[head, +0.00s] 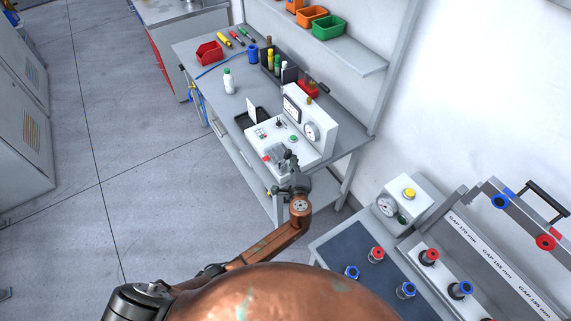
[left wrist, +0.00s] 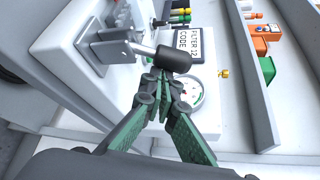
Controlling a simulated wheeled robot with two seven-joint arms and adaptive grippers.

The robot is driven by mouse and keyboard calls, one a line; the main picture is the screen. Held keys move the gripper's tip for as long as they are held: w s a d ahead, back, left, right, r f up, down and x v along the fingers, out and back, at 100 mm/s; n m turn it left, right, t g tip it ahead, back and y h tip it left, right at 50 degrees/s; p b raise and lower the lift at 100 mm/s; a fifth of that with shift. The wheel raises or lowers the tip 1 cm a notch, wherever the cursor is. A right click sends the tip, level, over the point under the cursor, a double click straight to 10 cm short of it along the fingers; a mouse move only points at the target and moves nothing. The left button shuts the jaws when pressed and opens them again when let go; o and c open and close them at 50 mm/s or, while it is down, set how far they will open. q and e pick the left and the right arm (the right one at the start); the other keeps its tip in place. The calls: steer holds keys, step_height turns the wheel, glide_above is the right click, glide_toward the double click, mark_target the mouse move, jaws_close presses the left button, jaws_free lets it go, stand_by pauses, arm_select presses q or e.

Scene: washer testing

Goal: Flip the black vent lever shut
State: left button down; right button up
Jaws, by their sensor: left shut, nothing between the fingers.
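A black cylindrical knob on a short metal stem, the vent lever (left wrist: 176,60), shows in the left wrist view. Its stem runs left to a grey bracket (left wrist: 106,47) on the white test unit. My left gripper (left wrist: 160,84) is shut and empty, its fingertips close to the near side of the knob; I cannot tell if they touch. In the head view my left gripper (head: 290,160) is over the front right part of the white test unit (head: 300,147), and largely hides the lever there. My right gripper is not in view.
The unit has a dial gauge (head: 312,131) on its raised back. A white bottle (head: 228,81), a red bin (head: 209,53) and a dark tray (head: 252,118) are on the bench (head: 206,82). A second station with red and blue knobs has a white gauge box (head: 408,197) at right.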

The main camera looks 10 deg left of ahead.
arm_select(q)
steer(key=shift+r, duration=0.1)
steer(key=shift+s+a+r, duration=0.1)
steer(key=shift+a, duration=0.05)
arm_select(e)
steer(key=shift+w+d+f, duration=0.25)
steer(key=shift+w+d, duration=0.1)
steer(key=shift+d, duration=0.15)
